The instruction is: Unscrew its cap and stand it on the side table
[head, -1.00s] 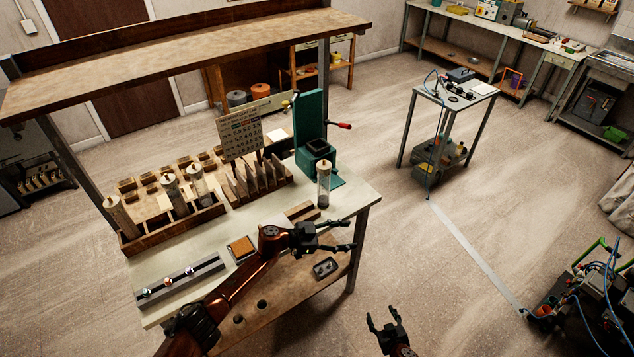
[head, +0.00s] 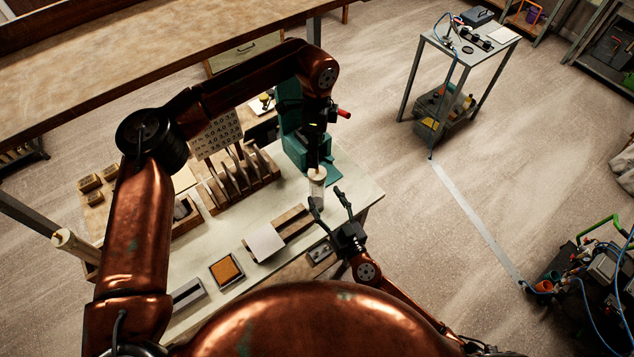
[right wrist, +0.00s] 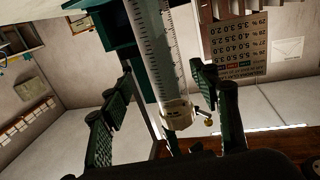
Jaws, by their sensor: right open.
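A clear graduated tube (head: 317,191) with a cream cap (head: 317,174) stands upright at the workbench's right end. My right gripper (head: 330,201) is open beside it. In the right wrist view, which is upside down, the tube (right wrist: 160,50) shows between the open fingers (right wrist: 155,112), with gaps visible. Its cream end (right wrist: 177,114) has a small brass-tipped fitting. My left gripper (head: 313,150) points down just above the cap; its fingers are dark and I cannot tell their gap or whether they touch. A small grey side table (head: 430,40) stands at the upper right.
A green press (head: 289,132) with a red-handled lever stands right behind the tube. The side table carries instruments and a blue box (head: 477,17). Open floor lies between bench and side table.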

